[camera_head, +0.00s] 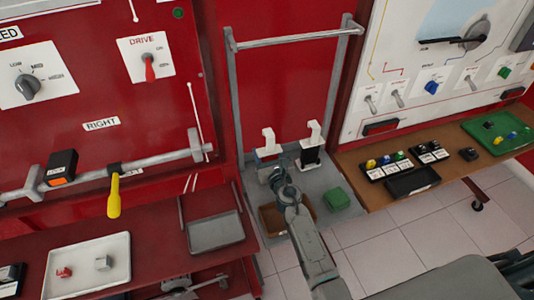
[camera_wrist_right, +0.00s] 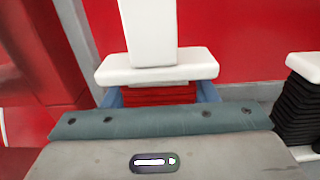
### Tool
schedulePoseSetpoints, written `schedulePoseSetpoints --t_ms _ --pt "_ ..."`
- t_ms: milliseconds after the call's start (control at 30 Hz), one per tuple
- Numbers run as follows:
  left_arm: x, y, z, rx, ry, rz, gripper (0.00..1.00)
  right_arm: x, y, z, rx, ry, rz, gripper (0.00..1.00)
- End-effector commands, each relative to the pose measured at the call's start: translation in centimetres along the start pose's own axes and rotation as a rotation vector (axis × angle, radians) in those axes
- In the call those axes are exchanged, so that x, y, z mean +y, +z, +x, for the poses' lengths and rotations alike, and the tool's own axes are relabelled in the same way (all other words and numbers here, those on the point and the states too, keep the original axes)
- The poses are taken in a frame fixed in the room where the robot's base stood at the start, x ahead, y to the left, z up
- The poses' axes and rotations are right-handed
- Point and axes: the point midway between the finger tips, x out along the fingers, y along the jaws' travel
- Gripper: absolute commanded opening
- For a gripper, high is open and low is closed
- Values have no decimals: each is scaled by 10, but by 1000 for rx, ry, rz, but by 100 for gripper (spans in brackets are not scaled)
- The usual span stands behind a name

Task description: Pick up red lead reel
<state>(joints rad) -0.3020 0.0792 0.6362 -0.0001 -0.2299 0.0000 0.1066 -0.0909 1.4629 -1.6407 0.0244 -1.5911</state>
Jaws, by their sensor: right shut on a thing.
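The red lead reel (camera_head: 267,142) has a white flange and an upright white handle, and stands at the back of a grey shelf. In the right wrist view its red winding (camera_wrist_right: 160,95) shows under the white flange, between the blue-grey fingers of my right gripper. My right gripper (camera_head: 270,171) is shut on this winding; its palm hides the reel's lower part. A similar reel with a black winding (camera_head: 312,155) stands just to the right, apart from the gripper, and also shows at the right edge of the wrist view (camera_wrist_right: 298,112). My left gripper is not in view.
A grey rail frame (camera_head: 290,40) rises around the reels' bay. A green block (camera_head: 337,197) lies on the shelf right of my arm, and a brown tray (camera_head: 270,221) lies left of it. A wooden bench (camera_head: 372,185) stands at right, a red panel at left.

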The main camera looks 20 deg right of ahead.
Motion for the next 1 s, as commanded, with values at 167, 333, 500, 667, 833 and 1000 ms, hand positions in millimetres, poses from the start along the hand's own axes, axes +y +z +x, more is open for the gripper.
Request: schedulePoseSetpoints --t_ms 167,333,500,667,833,1000 --pt "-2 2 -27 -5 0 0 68 0 29 0 -1 0 0 26" --pt "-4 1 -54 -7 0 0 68 0 57 0 -1 0 0 26" --pt "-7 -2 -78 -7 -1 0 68 0 80 0 -1 0 0 26" --pt "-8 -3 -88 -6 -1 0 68 0 90 0 -1 0 0 26" --pt "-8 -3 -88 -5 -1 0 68 0 91 0 -1 0 0 26" --pt "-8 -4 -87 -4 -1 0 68 0 90 0 -1 0 0 26"
